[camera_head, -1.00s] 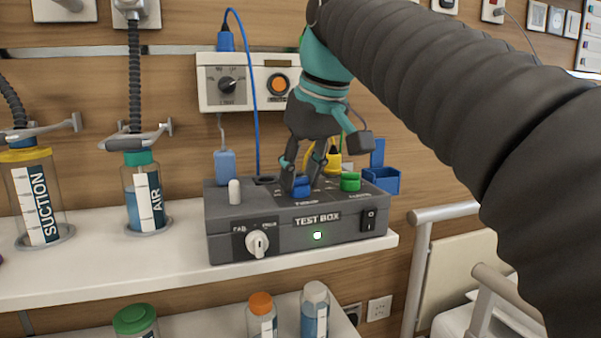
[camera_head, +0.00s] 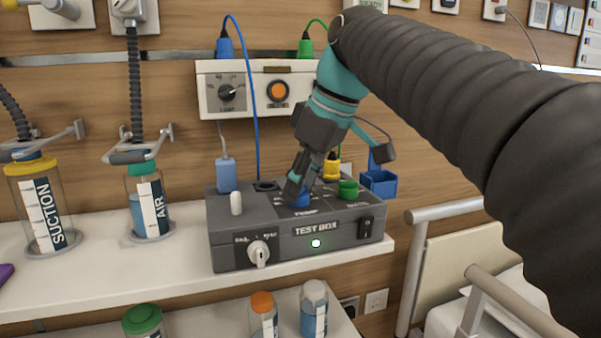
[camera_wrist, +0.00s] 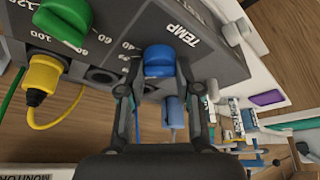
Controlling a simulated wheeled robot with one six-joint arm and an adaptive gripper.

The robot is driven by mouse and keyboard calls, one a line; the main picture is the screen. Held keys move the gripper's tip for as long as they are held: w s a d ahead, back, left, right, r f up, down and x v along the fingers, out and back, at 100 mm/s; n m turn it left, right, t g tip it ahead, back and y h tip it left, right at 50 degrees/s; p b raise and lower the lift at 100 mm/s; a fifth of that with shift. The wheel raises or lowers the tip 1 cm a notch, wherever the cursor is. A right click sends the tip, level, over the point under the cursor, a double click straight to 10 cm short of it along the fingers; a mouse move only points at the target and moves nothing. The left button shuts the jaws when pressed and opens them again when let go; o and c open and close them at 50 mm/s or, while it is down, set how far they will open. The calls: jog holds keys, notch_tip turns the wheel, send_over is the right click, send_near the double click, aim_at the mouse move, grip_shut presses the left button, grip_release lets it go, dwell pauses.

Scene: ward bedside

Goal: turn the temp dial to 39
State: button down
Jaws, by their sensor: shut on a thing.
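The temp dial (camera_head: 299,199) is a blue knob on the top of the grey test box (camera_head: 340,232), above the TEMP label. My gripper (camera_head: 302,185) reaches down from above right with its fingers at the blue knob. In the wrist view the temp dial (camera_wrist: 159,62) sits between the two fingertips of my gripper (camera_wrist: 160,80), which is shut on it. Numbers are printed around the dial, and a 40 shows at its left. My fingers hide part of the scale, and I cannot read the exact setting.
A green dial (camera_head: 348,189) is close on the right of the blue one. A white toggle (camera_head: 236,203) stands at the box's left. A front knob (camera_head: 259,253) and a power switch (camera_head: 366,227) are on the front face. Blue and yellow cables rise behind the box.

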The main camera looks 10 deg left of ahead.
jog(key=shift+n, duration=0.4)
jog(key=c, duration=0.8)
grip_release()
jog(key=shift+r, duration=0.1)
jog(key=v, duration=1.1)
jog(key=shift+w+d+r, duration=0.1)
jog(key=shift+d+r, duration=0.1)
jog(key=shift+r, duration=0.2)
